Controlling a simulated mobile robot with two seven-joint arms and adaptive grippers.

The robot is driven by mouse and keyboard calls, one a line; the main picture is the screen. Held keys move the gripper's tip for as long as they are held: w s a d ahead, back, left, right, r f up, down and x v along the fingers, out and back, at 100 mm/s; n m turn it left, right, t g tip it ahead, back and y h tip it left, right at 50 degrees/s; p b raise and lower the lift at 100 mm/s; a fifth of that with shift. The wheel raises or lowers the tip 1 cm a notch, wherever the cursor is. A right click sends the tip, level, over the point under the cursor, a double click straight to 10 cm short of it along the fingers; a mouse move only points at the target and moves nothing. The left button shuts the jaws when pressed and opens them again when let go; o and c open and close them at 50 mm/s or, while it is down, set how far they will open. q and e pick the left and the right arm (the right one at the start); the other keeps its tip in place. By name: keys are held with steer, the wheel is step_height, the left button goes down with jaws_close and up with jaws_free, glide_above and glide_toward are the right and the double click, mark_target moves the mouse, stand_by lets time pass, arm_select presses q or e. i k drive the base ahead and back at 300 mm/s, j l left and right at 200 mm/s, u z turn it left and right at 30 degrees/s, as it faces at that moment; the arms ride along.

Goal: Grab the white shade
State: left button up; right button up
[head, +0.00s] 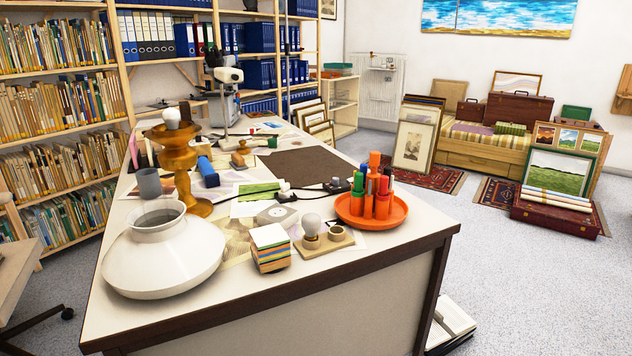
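The white shade (165,258) is a wide, rounded, glossy shell with a short open neck on top. It sits upright at the near left corner of the white desk (345,262), close to the edge. A brass-coloured lamp base (177,162) with a white bulb on top stands just behind it, apart from the shade. Neither of my grippers shows in the head view.
Right of the shade are a block of coloured paper (270,247), a bulb on a wooden stand (312,231) and an orange tray (371,211) with several markers. A grey cup (149,183) stands behind the shade. Open floor (530,285) lies right of the desk.

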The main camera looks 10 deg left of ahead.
mark_target(165, 250)
steer(key=u, duration=1.3)
